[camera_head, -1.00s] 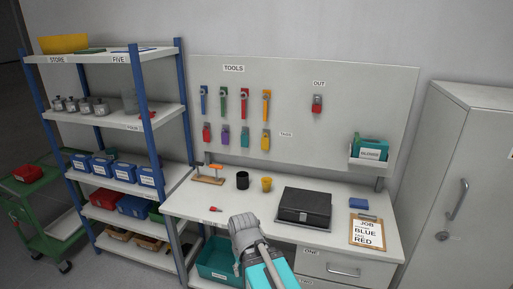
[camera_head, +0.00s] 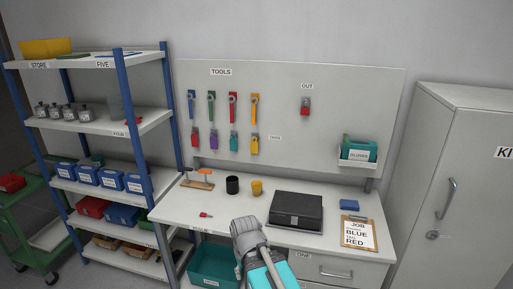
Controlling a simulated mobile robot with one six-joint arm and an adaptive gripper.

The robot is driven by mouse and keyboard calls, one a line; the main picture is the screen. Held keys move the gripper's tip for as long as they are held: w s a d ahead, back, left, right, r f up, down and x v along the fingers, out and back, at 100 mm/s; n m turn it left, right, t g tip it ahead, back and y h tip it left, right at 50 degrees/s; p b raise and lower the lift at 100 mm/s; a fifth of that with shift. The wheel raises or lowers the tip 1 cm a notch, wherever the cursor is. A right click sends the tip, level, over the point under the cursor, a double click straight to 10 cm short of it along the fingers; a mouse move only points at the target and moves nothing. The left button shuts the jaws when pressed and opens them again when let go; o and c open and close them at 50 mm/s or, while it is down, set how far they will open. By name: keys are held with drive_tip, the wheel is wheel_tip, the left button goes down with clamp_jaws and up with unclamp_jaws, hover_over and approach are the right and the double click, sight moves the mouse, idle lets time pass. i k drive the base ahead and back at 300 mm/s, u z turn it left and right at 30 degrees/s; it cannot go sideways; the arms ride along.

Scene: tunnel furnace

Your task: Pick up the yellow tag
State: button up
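The yellow tag (camera_head: 254,145) hangs at the right end of the lower row on the tool board (camera_head: 335,105). It is below a yellow-orange tool (camera_head: 254,108). A teal tag (camera_head: 228,144), a purple tag (camera_head: 212,139) and a red tag (camera_head: 194,138) hang to its left. My gripper (camera_head: 244,224) is low in the picture, in front of the bench's front edge, well below and apart from the yellow tag. I see it from behind, and its fingers are too small and turned away to show whether they are open.
The bench (camera_head: 225,210) holds a black cup (camera_head: 232,185), a yellow cup (camera_head: 257,188), a black box (camera_head: 296,211), a small red item (camera_head: 206,215) and a clipboard (camera_head: 358,233). A shelf rack (camera_head: 90,125) stands left, a grey cabinet (camera_head: 460,190) right.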

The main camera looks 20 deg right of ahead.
sight(254, 145)
drive_tip(key=z, duration=0.05)
drive_tip(key=i, duration=0.9)
drive_tip(key=u, duration=0.1)
